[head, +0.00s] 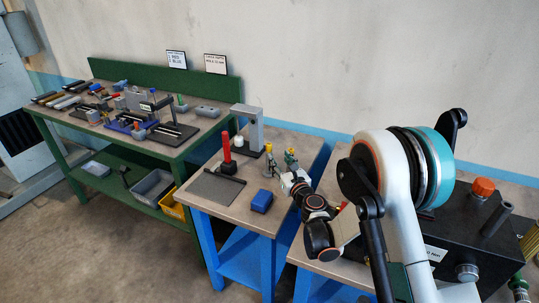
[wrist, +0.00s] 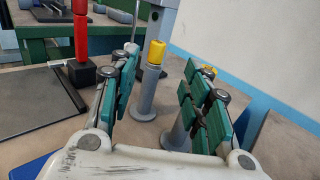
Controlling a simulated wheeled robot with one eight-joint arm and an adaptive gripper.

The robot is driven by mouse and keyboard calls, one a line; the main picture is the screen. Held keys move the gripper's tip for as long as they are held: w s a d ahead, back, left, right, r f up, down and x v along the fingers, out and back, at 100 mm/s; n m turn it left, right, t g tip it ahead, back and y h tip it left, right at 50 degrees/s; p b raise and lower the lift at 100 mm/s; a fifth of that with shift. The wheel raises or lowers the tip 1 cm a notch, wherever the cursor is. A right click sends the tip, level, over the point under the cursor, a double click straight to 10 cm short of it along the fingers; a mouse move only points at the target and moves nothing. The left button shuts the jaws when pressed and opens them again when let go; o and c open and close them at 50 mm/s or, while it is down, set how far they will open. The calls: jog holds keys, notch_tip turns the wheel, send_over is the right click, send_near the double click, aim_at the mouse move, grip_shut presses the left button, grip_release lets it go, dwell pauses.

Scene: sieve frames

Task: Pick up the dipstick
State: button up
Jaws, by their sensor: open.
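My gripper (wrist: 161,60) is open, its green-padded fingers spread apart with nothing held. In the head view my gripper (head: 291,160) is over the right part of the small blue-legged table. A grey post with a yellow top (wrist: 152,78) stands upright, seen between the fingers and beyond them. A second grey post (wrist: 179,134) is partly hidden behind the right finger, with yellow showing above it. I cannot tell for certain which yellow-topped piece is the dipstick. In the head view one yellow top (head: 241,148) shows near the grey arch stand.
A red upright handle (head: 226,148) on a black base stands left of the posts, by a dark plate (head: 212,188). A blue block (head: 262,201) lies near the front edge. A grey arch stand (head: 249,124) is behind. A black box (head: 470,245) with an orange cap is right.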

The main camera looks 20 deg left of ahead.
aim_at(270, 148)
jog(key=b+x, duration=0.1)
jog(key=x, duration=0.4)
jog(key=shift+w+a, duration=0.1)
jog(key=b+x, duration=0.2)
jog(key=x, duration=0.2)
jog(key=shift+a, duration=0.35)
jog(key=shift+w+a+r, duration=0.1)
jog(key=shift+w+a, duration=0.2)
jog(key=shift+w, duration=0.05)
grip_shut()
